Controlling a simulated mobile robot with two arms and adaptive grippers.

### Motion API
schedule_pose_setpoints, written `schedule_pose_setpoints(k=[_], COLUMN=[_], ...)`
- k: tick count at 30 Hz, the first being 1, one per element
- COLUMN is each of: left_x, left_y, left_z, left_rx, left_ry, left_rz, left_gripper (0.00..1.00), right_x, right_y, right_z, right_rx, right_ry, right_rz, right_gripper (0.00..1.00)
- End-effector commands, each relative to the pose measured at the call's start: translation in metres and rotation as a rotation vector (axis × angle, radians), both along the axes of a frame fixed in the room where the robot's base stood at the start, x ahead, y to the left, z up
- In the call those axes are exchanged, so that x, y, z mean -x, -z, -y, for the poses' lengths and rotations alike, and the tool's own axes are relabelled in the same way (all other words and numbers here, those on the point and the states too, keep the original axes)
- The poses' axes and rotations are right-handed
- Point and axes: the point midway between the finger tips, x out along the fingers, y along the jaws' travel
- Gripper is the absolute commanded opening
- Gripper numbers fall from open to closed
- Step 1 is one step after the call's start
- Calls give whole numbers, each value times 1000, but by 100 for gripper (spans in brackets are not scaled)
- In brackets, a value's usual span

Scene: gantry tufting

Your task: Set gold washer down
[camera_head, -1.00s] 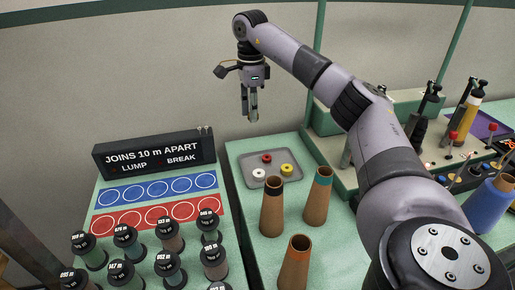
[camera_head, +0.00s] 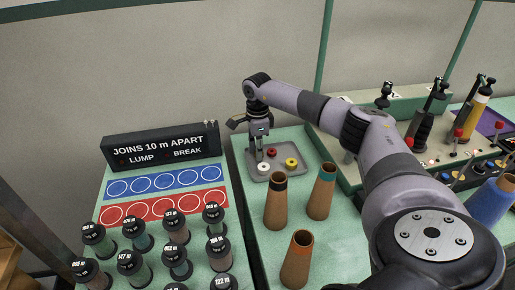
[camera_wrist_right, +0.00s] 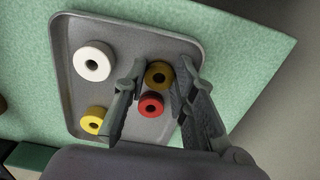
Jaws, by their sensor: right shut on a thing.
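My right gripper (camera_head: 259,152) points down low over the grey tray (camera_head: 312,172). In the right wrist view the gripper (camera_wrist_right: 160,70) is shut on the gold washer (camera_wrist_right: 158,74), which sits between its fingertips. I cannot tell whether the gold washer touches the tray, and I cannot make it out in the head view. A red washer (camera_wrist_right: 151,105) lies close beside it, partly overlapped in the wrist view. A white washer (camera_wrist_right: 93,60) and a yellow washer (camera_wrist_right: 93,120) lie on the tray apart from it. My left gripper is not in view.
Brown cones (camera_head: 276,203) stand in front of the tray. A black sign box (camera_head: 160,145), blue and red ringed strips and several dark spools (camera_head: 176,226) are to the left. A green machine bed with levers (camera_head: 455,150) stands at the right.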

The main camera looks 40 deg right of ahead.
Motion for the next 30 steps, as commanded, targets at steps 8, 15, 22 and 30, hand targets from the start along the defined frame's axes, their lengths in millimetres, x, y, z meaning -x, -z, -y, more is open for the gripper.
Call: schedule_pose_setpoints(k=[8, 15, 22, 30], left_x=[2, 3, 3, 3], left_y=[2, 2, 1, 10], left_z=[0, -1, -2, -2], left_rx=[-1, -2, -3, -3], left_ry=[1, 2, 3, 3], left_rz=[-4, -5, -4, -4], left_gripper=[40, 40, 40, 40], right_x=[0, 0, 0, -1], right_y=[2, 2, 0, -35], right_z=[0, 0, 0, 0], right_rx=[0, 0, 0, 0], right_ry=[0, 0, 0, 0], right_rz=[0, 0, 0, 6], right_gripper=[0, 33, 33, 33])
